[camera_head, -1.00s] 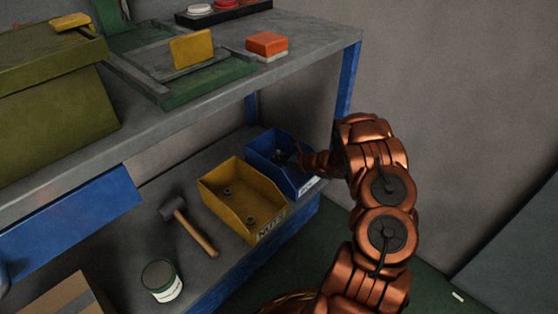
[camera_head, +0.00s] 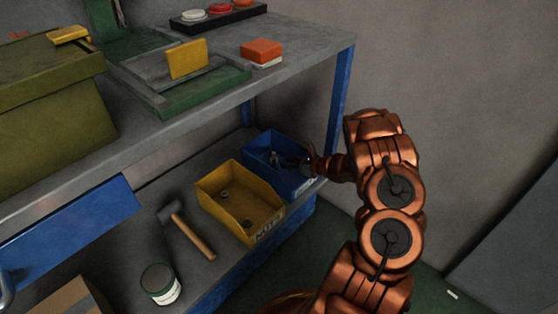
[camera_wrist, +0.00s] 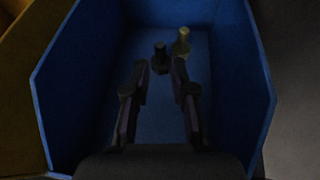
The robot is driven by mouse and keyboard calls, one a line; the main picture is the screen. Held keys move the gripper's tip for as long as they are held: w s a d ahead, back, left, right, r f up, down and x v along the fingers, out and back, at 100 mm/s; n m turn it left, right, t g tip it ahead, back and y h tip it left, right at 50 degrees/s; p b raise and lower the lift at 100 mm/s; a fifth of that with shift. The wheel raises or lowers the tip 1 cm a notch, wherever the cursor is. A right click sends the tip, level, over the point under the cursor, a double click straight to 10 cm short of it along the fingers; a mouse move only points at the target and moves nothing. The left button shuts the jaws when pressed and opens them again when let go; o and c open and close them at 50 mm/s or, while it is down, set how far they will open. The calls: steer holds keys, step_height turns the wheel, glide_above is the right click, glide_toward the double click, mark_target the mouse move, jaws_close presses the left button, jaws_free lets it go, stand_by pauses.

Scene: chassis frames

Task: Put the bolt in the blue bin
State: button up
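The blue bin (camera_head: 292,184) stands on the lower shelf, and its inside also shows in the wrist view (camera_wrist: 90,75). Two bolts are inside it near the back wall: a dark bolt (camera_wrist: 160,57) and a brass-coloured bolt (camera_wrist: 181,44), both seemingly upright. My gripper (camera_wrist: 161,76) reaches over the bin's front, with its fingers inside the bin. The fingers are apart with nothing between them, and the bolts are beyond the tips. In the head view my gripper (camera_head: 302,163) is small and dark, and its fingers are hard to make out.
A yellow bin (camera_head: 215,205) with nuts stands directly left of the blue bin. The upper shelf (camera_head: 300,60) overhangs, with a blue post (camera_head: 341,95) near my arm.

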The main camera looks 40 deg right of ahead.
steer(key=shift+p+v, duration=0.3)
steer(key=shift+v, duration=2.25)
